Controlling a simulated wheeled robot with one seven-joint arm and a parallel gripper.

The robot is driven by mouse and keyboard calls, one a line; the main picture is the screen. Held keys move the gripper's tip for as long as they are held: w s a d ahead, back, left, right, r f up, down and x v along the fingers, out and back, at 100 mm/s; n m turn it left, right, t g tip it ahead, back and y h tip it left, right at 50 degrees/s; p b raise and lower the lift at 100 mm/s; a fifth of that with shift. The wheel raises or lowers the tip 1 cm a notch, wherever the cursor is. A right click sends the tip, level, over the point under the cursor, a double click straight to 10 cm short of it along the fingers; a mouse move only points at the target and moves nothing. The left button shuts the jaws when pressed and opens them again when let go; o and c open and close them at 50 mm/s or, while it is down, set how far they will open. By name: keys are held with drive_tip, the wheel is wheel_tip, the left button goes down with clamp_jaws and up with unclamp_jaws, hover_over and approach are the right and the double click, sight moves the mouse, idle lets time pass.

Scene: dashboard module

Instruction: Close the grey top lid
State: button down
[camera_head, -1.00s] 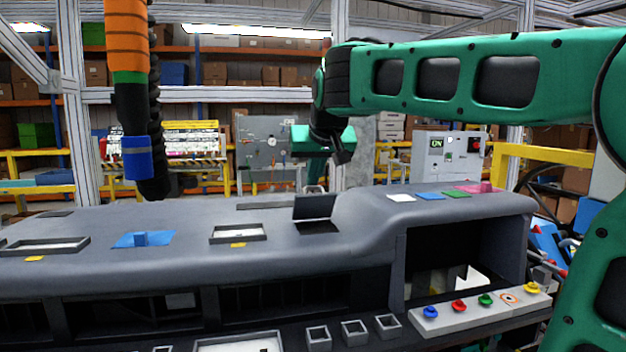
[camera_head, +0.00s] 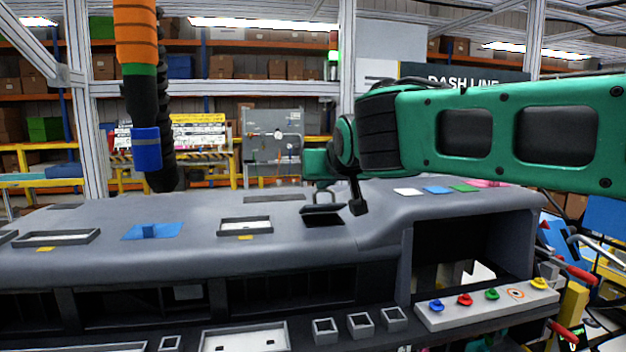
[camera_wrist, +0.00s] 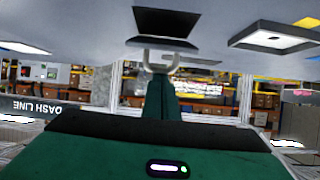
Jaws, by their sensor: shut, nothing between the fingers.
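The grey top lid (camera_head: 322,209) is on top of the dashboard, behind a dark square opening (camera_head: 323,221). It looks tilted partly down, with the opening still showing in front of it. In the wrist view, the lid (camera_wrist: 161,45) is a thin panel beside the dark opening (camera_wrist: 166,22). My gripper (camera_head: 322,192) is shut and empty, just behind and above the lid. In the wrist view, its grey fingertips (camera_wrist: 158,58) are at the lid's edge and seem to touch it; the exact contact is hard to tell.
A framed recess (camera_head: 245,227) and a blue piece (camera_head: 151,231) lie left of the lid. Coloured squares (camera_head: 437,190) lie right on the raised part. A button strip (camera_head: 487,304) is at the front right. An orange hanging tool (camera_head: 136,40) hangs at left.

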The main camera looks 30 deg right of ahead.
drive_tip(key=shift+s+a+f, duration=0.15)
drive_tip(key=shift+s+f, duration=0.5)
drive_tip(key=shift+s, duration=0.05)
drive_tip(key=shift+s+a+f, duration=0.15)
drive_tip(key=shift+s+f, duration=0.45)
drive_tip(key=shift+s, duration=0.1)
drive_tip(key=shift+s+a+f, duration=0.1)
drive_tip(key=shift+s+f, duration=0.15)
drive_tip(key=shift+f, duration=0.35)
drive_tip(key=shift+s+a+f, duration=0.1)
drive_tip(key=shift+s+f, duration=0.15)
drive_tip(key=shift+f, duration=0.35)
drive_tip(key=r, duration=0.3)
drive_tip(key=w+r, duration=0.1)
drive_tip(key=shift+d+r, duration=0.2)
drive_tip(key=shift+r, duration=0.15)
drive_tip(key=s+a, duration=0.2)
drive_tip(key=s, duration=0.7)
drive_tip(key=shift+s+a+f, duration=0.2)
drive_tip(key=shift+f, duration=0.25)
